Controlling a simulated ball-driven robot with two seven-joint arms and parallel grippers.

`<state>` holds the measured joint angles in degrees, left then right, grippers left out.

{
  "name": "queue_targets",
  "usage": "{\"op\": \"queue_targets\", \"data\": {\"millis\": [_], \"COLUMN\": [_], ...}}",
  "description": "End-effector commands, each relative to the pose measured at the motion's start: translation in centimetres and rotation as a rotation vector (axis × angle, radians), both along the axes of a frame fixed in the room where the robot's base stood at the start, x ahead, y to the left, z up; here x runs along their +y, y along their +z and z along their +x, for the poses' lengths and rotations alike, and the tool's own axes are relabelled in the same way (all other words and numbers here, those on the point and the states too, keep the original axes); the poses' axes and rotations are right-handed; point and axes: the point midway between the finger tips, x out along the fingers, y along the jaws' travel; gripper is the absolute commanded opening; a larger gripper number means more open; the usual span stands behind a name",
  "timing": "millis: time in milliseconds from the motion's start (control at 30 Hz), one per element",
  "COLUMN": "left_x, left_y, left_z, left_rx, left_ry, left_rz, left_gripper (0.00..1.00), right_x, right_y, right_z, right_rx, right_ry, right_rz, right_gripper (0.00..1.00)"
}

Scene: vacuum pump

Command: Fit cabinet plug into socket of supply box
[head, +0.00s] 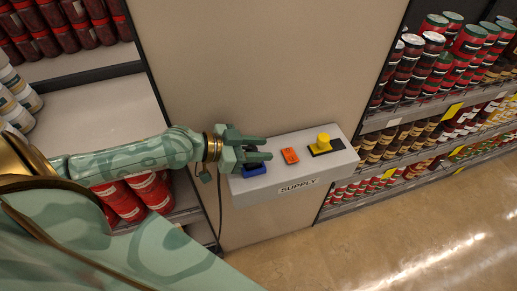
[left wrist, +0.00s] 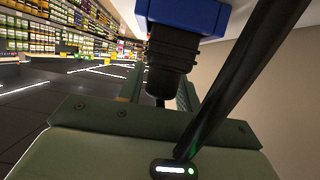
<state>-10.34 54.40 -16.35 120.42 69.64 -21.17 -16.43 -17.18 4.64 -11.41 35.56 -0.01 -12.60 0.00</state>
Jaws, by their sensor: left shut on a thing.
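The grey supply box (head: 262,188), labelled SUPPLY, juts from a beige post. Its blue socket (head: 253,171) is at the left end of the top, partly covered by my left gripper (head: 258,156). There my left gripper (left wrist: 160,88) is shut on the black ribbed plug (left wrist: 172,50). The plug's end meets the blue socket (left wrist: 185,14); how deep it sits, I cannot tell. In the head view the plug is hidden by the fingers. A dark cable (head: 219,205) hangs below my left wrist. My right gripper is not in view.
Shelves with red jars (head: 125,203) lie left of the post; more stocked shelves (head: 420,115) stand right. Floor (head: 400,240) in front is clear.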

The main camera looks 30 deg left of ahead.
Motion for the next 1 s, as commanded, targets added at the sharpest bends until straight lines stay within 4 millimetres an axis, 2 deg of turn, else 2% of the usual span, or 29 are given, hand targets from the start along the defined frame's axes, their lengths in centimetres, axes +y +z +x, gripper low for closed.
{"op": "queue_targets", "data": {"millis": [233, 267, 300, 333, 667, 767, 1000], "left_x": [0.0, 0.0, 0.0, 0.0, 0.0, 0.8, 3.5], "left_y": [-0.2, -0.2, -0.1, -0.1, 0.3, 0.4, 2.2], "left_z": [0.0, 0.0, 0.0, 0.0, -0.1, -0.9, -4.3], "left_rx": [0.000, 0.000, 0.000, 0.000, 0.000, 0.003, 0.008], "left_ry": [0.000, 0.000, 0.000, 0.000, 0.001, 0.000, -0.005], "left_rz": [0.000, 0.000, 0.000, 0.000, 0.000, 0.006, 0.009], "left_gripper": [0.10, 0.40, 0.51, 0.56, 0.56, 0.56, 0.56], "right_x": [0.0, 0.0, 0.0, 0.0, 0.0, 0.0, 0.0], "right_y": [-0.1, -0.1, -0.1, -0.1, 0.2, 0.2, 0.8], "right_z": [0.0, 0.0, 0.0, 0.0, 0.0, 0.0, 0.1], "right_rx": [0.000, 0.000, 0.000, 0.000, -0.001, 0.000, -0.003], "right_ry": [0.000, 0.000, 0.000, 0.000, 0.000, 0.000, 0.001], "right_rz": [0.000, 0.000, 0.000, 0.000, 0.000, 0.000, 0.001], "right_gripper": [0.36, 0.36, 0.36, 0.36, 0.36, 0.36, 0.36]}}
